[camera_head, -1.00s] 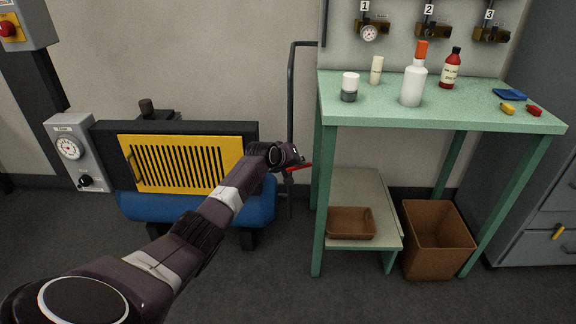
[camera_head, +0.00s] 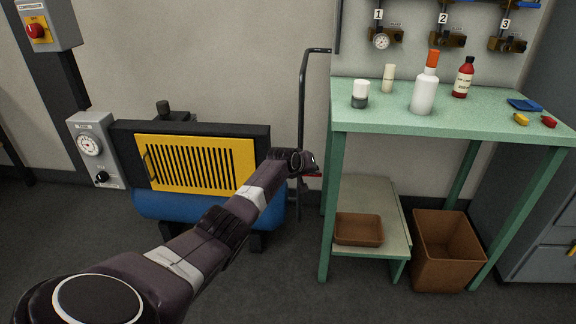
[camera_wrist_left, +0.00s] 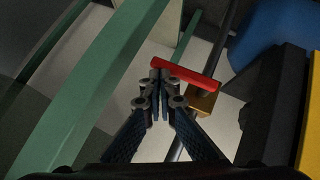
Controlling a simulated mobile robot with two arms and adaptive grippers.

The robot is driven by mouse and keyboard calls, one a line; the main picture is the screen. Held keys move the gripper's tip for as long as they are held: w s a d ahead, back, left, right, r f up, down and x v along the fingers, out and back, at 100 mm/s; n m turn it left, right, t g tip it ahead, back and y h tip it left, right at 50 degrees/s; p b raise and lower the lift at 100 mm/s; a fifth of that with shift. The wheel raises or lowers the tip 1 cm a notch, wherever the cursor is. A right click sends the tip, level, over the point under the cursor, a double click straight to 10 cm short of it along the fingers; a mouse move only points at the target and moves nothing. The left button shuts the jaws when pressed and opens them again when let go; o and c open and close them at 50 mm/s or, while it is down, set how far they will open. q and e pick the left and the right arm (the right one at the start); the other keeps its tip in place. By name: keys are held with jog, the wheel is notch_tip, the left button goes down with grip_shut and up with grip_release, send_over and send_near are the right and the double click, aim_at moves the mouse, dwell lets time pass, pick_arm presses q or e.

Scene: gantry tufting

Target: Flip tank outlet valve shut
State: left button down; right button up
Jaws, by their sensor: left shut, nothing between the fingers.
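The valve's red handle (camera_wrist_left: 185,74) lies across the dark pipe (camera_wrist_left: 214,70) in the left wrist view, above a brass valve body (camera_wrist_left: 204,102). Only a sliver of the red handle shows in the head view (camera_head: 315,175), beside my gripper. My left gripper (camera_wrist_left: 160,80) is shut and empty, its fingertips at the handle's left part. I cannot tell whether they touch it. In the head view my left gripper (camera_head: 308,161) is between the blue tank (camera_head: 165,206) and the green bench, hiding most of the valve. My right gripper is not in view.
The green bench (camera_head: 400,118) stands close to the right of my gripper, its leg (camera_head: 330,215) nearest. The yellow compressor grille (camera_head: 158,180) is at left. A brown bin (camera_head: 445,275) and a tray (camera_head: 358,230) are under the bench. Open floor lies in front.

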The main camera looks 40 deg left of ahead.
pick_arm(q)
jog(key=v, duration=1.2)
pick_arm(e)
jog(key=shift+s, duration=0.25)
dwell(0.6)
